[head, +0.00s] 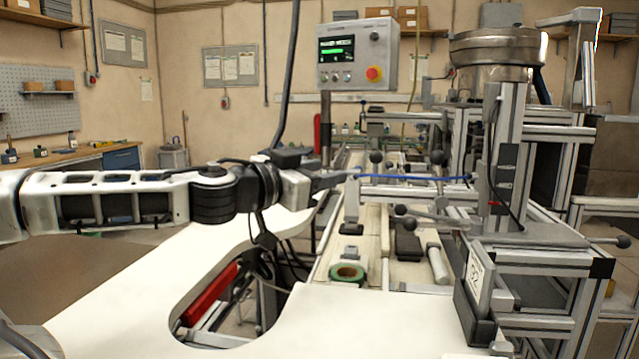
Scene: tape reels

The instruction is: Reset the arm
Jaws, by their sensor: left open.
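My left arm reaches in from the left at mid-height, stretched out level over the white table (110,285). My left gripper (345,177) is at its end, pointing right in front of the machine. It is open, and I see nothing held between its fingers. My right gripper is not in view.
A control box (358,55) with a screen and red button stands on a post behind the gripper. A metal-framed machine (500,170) with a round bowl (497,47) fills the right side. The table has a rounded cut-out.

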